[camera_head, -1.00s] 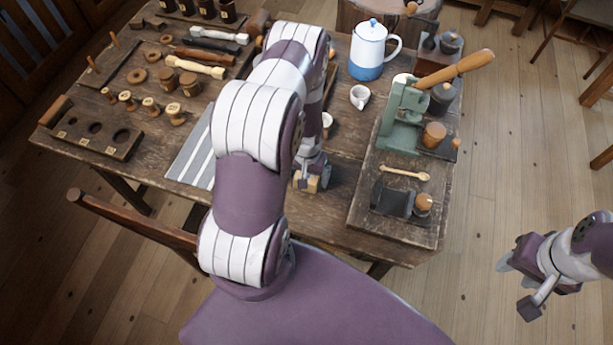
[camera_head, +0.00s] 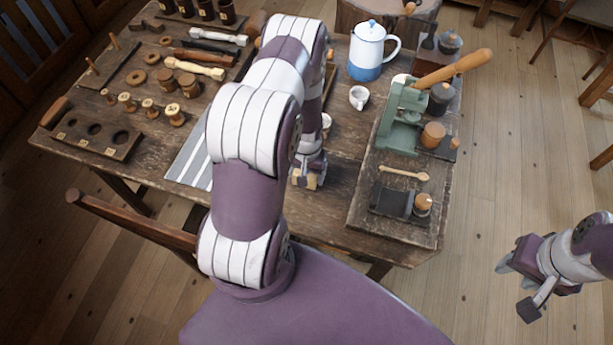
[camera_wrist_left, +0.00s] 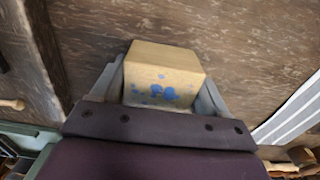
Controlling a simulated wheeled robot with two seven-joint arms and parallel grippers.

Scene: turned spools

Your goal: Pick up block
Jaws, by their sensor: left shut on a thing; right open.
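The block (camera_wrist_left: 163,76) is pale wood with blue marks on one face. In the left wrist view it sits between the two fingers of my left gripper (camera_wrist_left: 163,90), which is shut on it. In the head view my left gripper (camera_head: 307,180) is at the table's front part, left of the raised board, and only a small part of the block shows there. I cannot tell if the block touches the tabletop. My right gripper (camera_head: 521,285) is open and empty, off to the right over the floor.
The wooden table (camera_head: 325,225) holds a striped cloth (camera_head: 190,160), several spools, a holed rack (camera_head: 92,132), a blue and white pot (camera_head: 367,52) and a small white cup (camera_head: 359,97). A green press (camera_head: 401,120) stands on the raised board (camera_head: 365,205) at right.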

